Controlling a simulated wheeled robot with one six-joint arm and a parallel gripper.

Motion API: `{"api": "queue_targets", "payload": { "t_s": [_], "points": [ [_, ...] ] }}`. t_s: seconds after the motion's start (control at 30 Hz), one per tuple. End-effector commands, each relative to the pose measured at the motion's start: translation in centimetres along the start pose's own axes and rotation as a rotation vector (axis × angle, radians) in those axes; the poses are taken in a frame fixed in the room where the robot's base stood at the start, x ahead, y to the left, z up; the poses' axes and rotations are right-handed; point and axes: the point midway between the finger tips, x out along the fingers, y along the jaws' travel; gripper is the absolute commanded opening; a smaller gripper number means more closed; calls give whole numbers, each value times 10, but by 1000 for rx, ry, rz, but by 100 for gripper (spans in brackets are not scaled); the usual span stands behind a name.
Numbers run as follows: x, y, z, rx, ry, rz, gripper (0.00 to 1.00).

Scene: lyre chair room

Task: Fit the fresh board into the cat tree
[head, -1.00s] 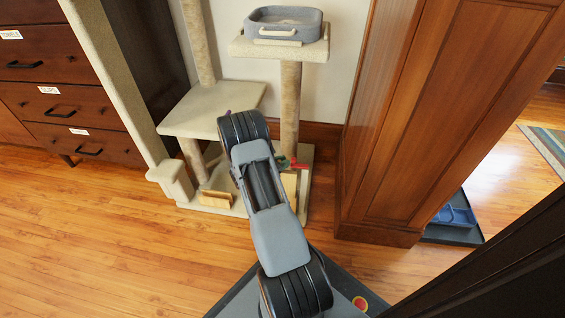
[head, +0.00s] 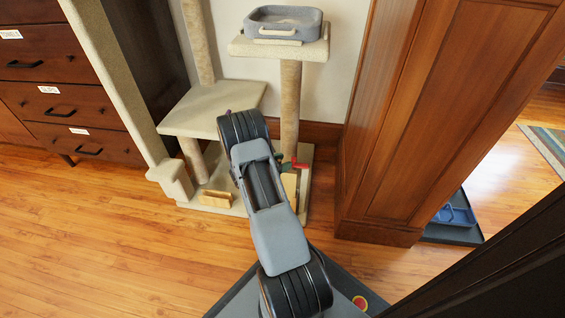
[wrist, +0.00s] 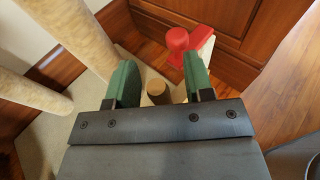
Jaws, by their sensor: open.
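The beige cat tree (head: 215,110) stands against the wall, with carpeted platforms, posts and a base (head: 240,208). A light wooden piece (head: 216,199) rests at the front of the base. Another pale wooden piece (head: 290,184) shows partly behind my arm. I cannot tell which piece is the fresh board. My gripper (wrist: 160,62) is open with green fingers, low by the tree's right post (wrist: 75,35). A round-topped wooden peg (wrist: 157,88) shows between the fingers. A red knob-like thing (wrist: 177,42) with a pale piece (wrist: 201,42) lies just beyond the right finger; the red also shows in the head view (head: 300,166).
A grey pet bed (head: 284,24) sits on the tree's top platform. A wood-panelled pillar (head: 420,120) stands close on the right. A dark dresser (head: 70,95) is at the left. Floor at front left is clear.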

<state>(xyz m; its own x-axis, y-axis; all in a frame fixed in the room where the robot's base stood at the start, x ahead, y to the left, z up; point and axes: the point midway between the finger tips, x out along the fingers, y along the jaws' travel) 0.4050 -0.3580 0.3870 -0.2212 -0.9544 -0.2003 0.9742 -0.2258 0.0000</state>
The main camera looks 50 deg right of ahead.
Motion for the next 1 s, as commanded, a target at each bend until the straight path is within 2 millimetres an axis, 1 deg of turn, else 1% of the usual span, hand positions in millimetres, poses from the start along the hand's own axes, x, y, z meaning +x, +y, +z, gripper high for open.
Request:
{"api": "queue_targets", "payload": {
  "t_s": [0.07,0.17,0.5,0.63,0.8,1.0],
  "points": [
    [-6,0,1,-1,0,2,48],
    [-20,1,3,-3,1,4,48],
    [-89,1,3,-3,-1,5,48],
    [-110,0,3,-1,0,4,48],
    [-129,0,2,0,-1,2,48],
    [-137,0,0,0,0,1,48]
  ]
}}
